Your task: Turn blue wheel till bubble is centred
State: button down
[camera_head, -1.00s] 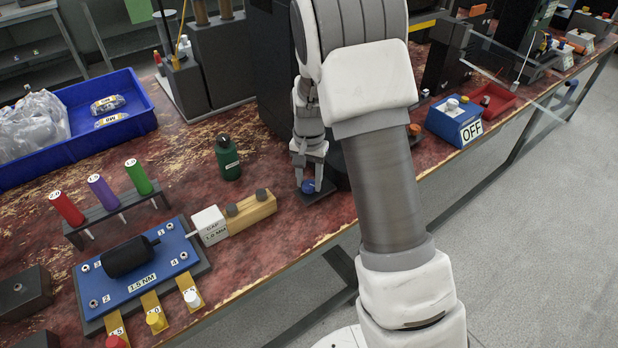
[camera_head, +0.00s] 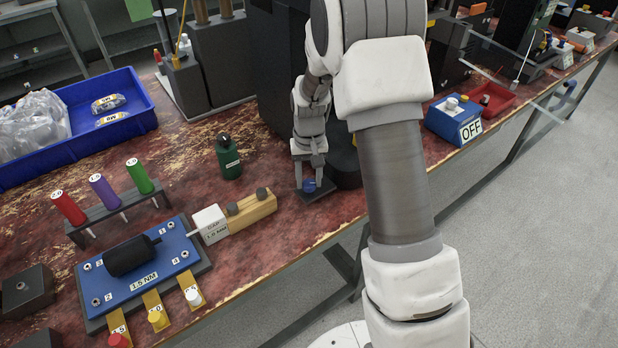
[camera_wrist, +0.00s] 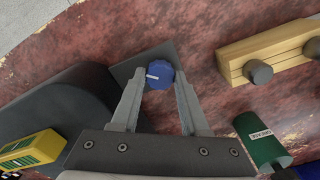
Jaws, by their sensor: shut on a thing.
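The blue wheel (camera_head: 309,186) sits on a small dark plate (camera_head: 325,193) near the front edge of the bench. In the wrist view the blue wheel (camera_wrist: 159,79) shows a short white mark on its side. My gripper (camera_head: 309,181) points down at it, and in the wrist view the fingertips (camera_wrist: 158,84) are on either side of the wheel, shut on it. A yellow and green block (camera_wrist: 31,150) lies on a dark rounded body at lower left of the wrist view. I cannot make out a bubble in either view.
A green bottle (camera_head: 228,157) and a wooden block (camera_head: 252,208) with dark knobs stand left of my gripper. A dark machine column stands behind it. A blue OFF box (camera_head: 453,121) is to the right. Bare bench lies between bottle and plate.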

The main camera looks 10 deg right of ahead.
aim_at(309, 183)
jog(key=shift+c, duration=2.1)
grip_release()
jog(key=shift+r, duration=0.1)
notch_tip(309, 183, up, 17)
jog(key=p, duration=0.3)
jog(key=shift+r, duration=0.1)
